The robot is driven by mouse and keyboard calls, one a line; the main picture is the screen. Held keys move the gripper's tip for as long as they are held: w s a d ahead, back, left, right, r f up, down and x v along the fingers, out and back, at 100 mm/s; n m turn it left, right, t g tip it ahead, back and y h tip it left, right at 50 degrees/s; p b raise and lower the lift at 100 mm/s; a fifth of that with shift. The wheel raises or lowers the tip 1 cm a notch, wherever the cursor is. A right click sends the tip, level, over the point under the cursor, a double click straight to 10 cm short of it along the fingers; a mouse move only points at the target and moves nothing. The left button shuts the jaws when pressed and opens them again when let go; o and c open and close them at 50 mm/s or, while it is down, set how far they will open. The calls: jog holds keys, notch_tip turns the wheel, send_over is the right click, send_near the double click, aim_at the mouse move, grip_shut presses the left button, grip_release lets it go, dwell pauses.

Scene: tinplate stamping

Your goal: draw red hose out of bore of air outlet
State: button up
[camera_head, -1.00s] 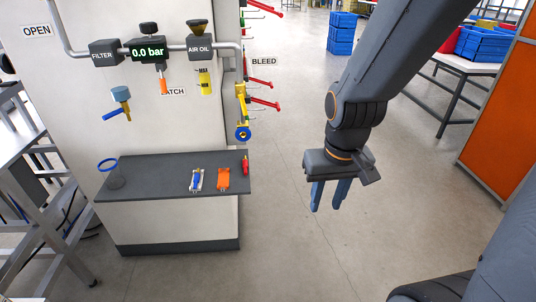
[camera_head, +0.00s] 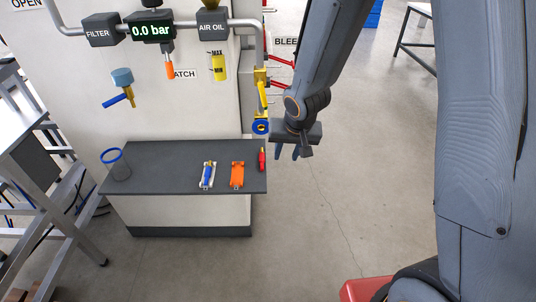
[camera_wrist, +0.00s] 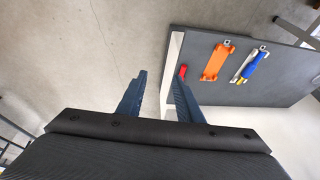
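My gripper (camera_head: 287,154) is open and empty, with its fingers pointing down, just right of the shelf's right end. The two blue fingers also show spread apart in the wrist view (camera_wrist: 158,80). A yellow fitting with a blue ring (camera_head: 260,127) hangs at the panel's right edge, left of my gripper; it may be the air outlet. Red bars or hoses (camera_head: 281,61) stick out behind the panel's right edge, partly hidden by my arm. A small red piece (camera_head: 262,160) is at the shelf's right end. I cannot tell which red item is the hose.
The dark shelf (camera_head: 150,160) carries an orange tool (camera_head: 237,175), a blue-and-white tool (camera_head: 208,175) and a blue-rimmed cup (camera_head: 117,165). The gauge (camera_head: 152,31) reads 0.0 bar. A metal frame (camera_head: 60,200) stands left. The floor right of the shelf is clear.

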jog(key=y, duration=0.1)
send_near(261, 167)
jog(key=shift+d+b+x, duration=0.2)
jog(key=shift+b+x, duration=0.3)
jog(key=shift+x, duration=3.25)
jog(key=shift+s+f, duration=0.1)
jog(key=shift+d, duration=0.1)
grip_shut()
jog(key=shift+a, duration=0.25)
